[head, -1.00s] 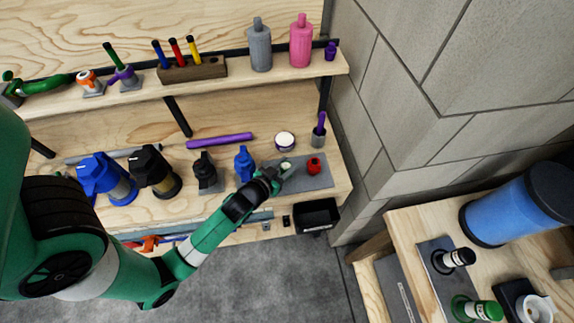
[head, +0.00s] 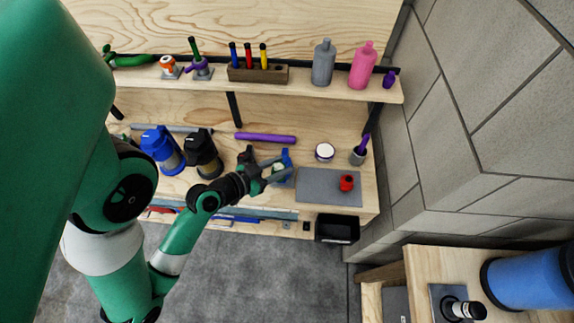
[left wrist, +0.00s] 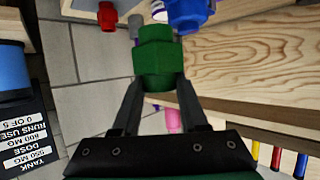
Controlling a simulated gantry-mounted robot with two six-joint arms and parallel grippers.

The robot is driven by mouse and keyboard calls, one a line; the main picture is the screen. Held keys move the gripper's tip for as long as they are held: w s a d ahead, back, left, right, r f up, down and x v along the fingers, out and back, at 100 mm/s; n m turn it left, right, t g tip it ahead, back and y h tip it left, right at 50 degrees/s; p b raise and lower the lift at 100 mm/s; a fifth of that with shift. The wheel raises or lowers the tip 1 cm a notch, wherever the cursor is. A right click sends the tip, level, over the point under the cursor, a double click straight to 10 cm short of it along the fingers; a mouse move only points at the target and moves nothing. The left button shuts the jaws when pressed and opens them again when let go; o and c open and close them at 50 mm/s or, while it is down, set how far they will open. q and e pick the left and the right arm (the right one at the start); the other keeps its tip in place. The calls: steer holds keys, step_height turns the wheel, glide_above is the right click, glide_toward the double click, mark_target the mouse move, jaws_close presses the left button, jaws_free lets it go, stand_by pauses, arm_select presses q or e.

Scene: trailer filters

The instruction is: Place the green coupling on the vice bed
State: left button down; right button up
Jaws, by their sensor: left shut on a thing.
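The green coupling (left wrist: 155,55) is a stepped green piece between the two fingertips in the left wrist view. My left gripper (left wrist: 157,88) is shut on it. In the head view my left gripper (head: 274,170) is over the bench, left of the grey mat and in front of a blue fitting (head: 286,158). The coupling is small and partly hidden there, and its height above the bench is hard to judge. I cannot make out for certain which part is the vice bed. My right gripper is not in view.
The grey mat (head: 315,190) carries a red coupling (head: 346,183) and has bare room on its left. Blue (head: 160,150) and black (head: 203,153) filter housings stand left of my gripper. A purple rod (head: 265,138) and a white-topped jar (head: 324,152) lie behind.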

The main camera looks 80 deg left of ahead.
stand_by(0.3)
arm_select(q)
steer(key=w+d+r+m+t+h, duration=0.1)
steer(key=w+d+m+h, duration=0.35)
steer(key=w+d, duration=0.45)
steer(key=w+d+r+m+t+h, duration=0.1)
steer(key=w+d+m+h, duration=0.5)
steer(key=d, duration=0.5)
step_height(320, 180, up, 20)
steer(key=s+a+n+y+p, duration=0.1)
steer(key=n+y+p, duration=0.2)
steer(key=p, duration=2.5)
steer(key=shift+a+f+n+p, duration=0.15)
steer(key=shift+a+n+p, duration=0.15)
steer(key=shift+a+n, duration=0.1)
